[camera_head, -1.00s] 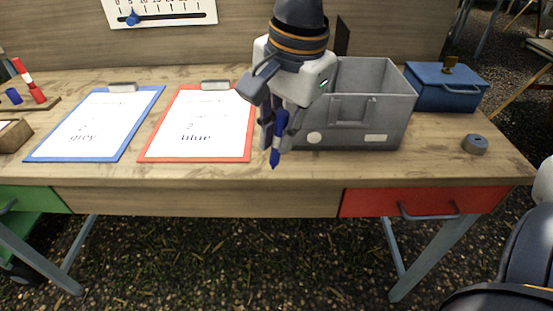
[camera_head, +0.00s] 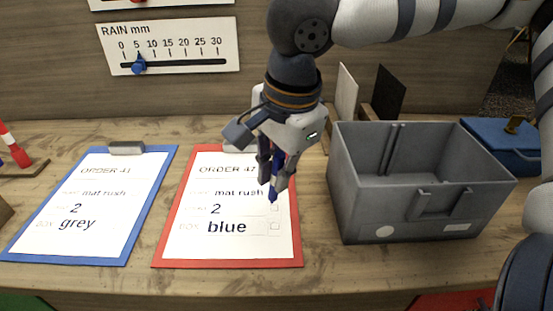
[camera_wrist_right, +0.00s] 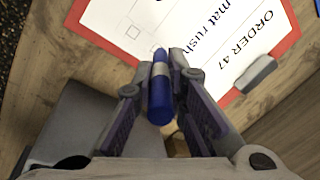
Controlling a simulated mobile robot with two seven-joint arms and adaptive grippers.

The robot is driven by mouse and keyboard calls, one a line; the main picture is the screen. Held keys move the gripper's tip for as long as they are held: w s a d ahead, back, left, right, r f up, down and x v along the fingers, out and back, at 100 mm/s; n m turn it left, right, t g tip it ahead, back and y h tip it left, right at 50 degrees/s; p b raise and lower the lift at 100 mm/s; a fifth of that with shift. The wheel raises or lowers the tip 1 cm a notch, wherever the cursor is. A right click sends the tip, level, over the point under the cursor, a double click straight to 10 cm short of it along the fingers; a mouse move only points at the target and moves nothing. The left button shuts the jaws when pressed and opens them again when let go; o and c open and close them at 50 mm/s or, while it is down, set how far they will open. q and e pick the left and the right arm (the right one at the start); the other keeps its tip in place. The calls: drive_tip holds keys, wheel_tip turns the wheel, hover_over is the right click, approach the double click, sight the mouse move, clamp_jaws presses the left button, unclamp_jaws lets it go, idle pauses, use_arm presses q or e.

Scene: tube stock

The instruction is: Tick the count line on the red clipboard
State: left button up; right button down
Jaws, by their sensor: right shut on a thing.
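The red clipboard (camera_head: 227,264) lies on the bench with a white sheet headed ORDER 47, with lines reading mat rush, 2 and blue. Small empty boxes show at the sheet's right edge, one beside the blue line (camera_head: 275,226); the one beside the 2 is partly behind the pen. My right gripper (camera_head: 275,178) is shut on a blue pen (camera_head: 273,193), held tip down over the sheet's right side. Whether the tip touches the paper cannot be told. In the right wrist view the pen (camera_wrist_right: 160,95) sits between the fingers, with the sheet (camera_wrist_right: 185,35) beyond. My left gripper is not seen.
A blue clipboard (camera_head: 68,258) headed ORDER 41 lies to the left. A grey open box (camera_head: 400,215) stands close right of the gripper, with a blue lidded box (camera_head: 505,145) behind it. A rain gauge board (camera_head: 170,45) hangs on the back wall.

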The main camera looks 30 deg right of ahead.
drive_tip(key=shift+f, duration=0.15)
idle(0.5)
drive_tip(key=shift+f, duration=0.3)
drive_tip(key=shift+f, duration=0.25)
drive_tip(key=shift+s, duration=0.3)
idle(0.9)
drive_tip(key=shift+w+d, duration=0.1)
drive_tip(key=shift+d, duration=0.05)
drive_tip(key=shift+w+d, duration=0.2)
drive_tip(key=shift+d, duration=0.3)
drive_tip(key=shift+r, duration=0.1)
idle(0.4)
drive_tip(key=v, duration=0.2)
drive_tip(key=shift+w+r, duration=0.2)
drive_tip(key=shift+r, duration=0.25)
